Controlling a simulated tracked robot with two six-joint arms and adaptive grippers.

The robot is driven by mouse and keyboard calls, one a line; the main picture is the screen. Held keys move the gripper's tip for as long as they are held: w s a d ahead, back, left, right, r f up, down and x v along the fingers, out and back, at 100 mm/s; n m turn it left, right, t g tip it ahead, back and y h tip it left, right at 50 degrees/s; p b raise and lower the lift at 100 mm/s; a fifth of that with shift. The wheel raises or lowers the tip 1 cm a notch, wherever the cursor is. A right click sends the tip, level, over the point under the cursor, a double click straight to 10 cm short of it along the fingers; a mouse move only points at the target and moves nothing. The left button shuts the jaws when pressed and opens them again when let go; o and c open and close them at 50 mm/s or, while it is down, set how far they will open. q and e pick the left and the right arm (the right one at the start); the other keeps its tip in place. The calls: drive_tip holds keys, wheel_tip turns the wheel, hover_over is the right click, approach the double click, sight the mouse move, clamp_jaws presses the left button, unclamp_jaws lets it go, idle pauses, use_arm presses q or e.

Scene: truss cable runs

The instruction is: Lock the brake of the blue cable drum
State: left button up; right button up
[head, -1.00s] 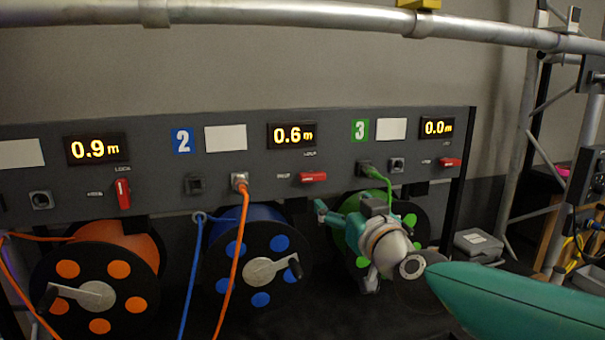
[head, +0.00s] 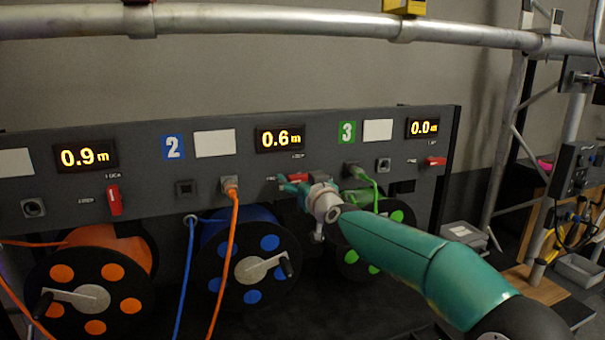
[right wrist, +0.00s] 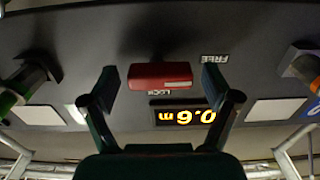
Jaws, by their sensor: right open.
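The blue cable drum (head: 268,243) hangs below the grey panel, with a crank on its black face. Its red brake lever (head: 297,179) sits on the panel under the 0.6 m display and lies horizontal. My right gripper (head: 291,187) is in front of this lever and partly covers it. In the right wrist view the red lever (right wrist: 160,76) lies between the two open fingers, with a finger on each side. The LOCK label is by its long side and the FREE label by its end. I cannot tell whether a finger touches it. My left gripper is not in view.
An orange drum (head: 95,290) with an upright red lever (head: 114,200) is at left. A green drum (head: 365,245) is partly behind my right arm. An orange cable (head: 229,245) and a blue cable (head: 187,270) hang before the panel. A metal rail (head: 300,20) crosses above.

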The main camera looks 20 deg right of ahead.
drive_tip(key=shift+w, duration=0.25)
drive_tip(key=c, duration=1.2)
drive_tip(key=shift+o, duration=0.2)
